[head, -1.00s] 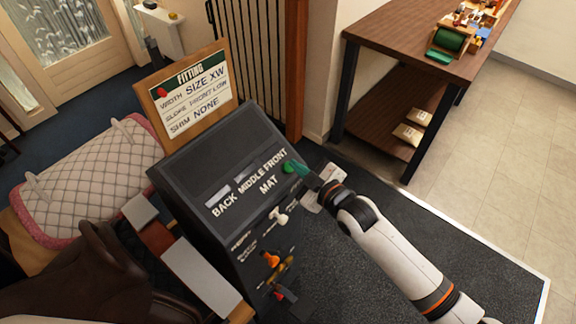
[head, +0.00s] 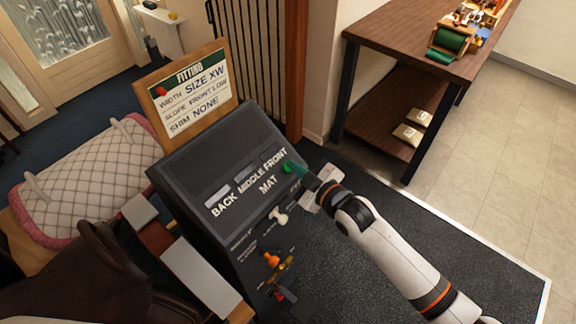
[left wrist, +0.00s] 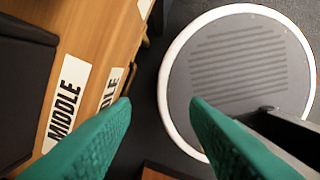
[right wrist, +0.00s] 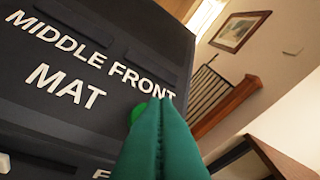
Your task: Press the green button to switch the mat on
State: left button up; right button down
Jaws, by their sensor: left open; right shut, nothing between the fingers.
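The green button (head: 287,168) sits on the sloping top of the black console (head: 185,165), at the right end of the MAT label. In the right wrist view the button (right wrist: 137,112) shows just left of my fingertips, partly hidden by them. My right gripper (head: 299,171) is shut and empty, its green fingertips at the button. They appear to touch it or be very close; I cannot tell if it is pressed in. The display windows above the labels look dark, one paler.
A fitting board (head: 190,92) stands behind the console. A quilted saddle pad (head: 90,180) and a brown saddle (head: 85,275) lie to the left. A wooden table (head: 420,45) stands at the back right. The console front carries an orange knob (head: 271,260).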

jog(key=shift+w+a+f+b, duration=0.15)
jog(key=shift+a+f+b, duration=0.1)
jog(key=shift+f+b, duration=0.25)
dwell(0.6)
jog(key=shift+r, duration=0.15)
jog(key=shift+s+d+r+p, duration=0.15)
jog(key=shift+d+r+p, duration=0.15)
jog(key=shift+p, duration=0.25)
jog(key=shift+s+d+r+p, duration=0.15)
jog(key=shift+r+p, duration=0.25)
jog(key=shift+p, duration=0.15)
notch_tip(320, 180, up, 5)
jog(key=s+d+p, duration=0.2)
jog(key=p, duration=0.4)
jog(key=shift+d, duration=0.35)
jog(key=shift+f, duration=0.1)
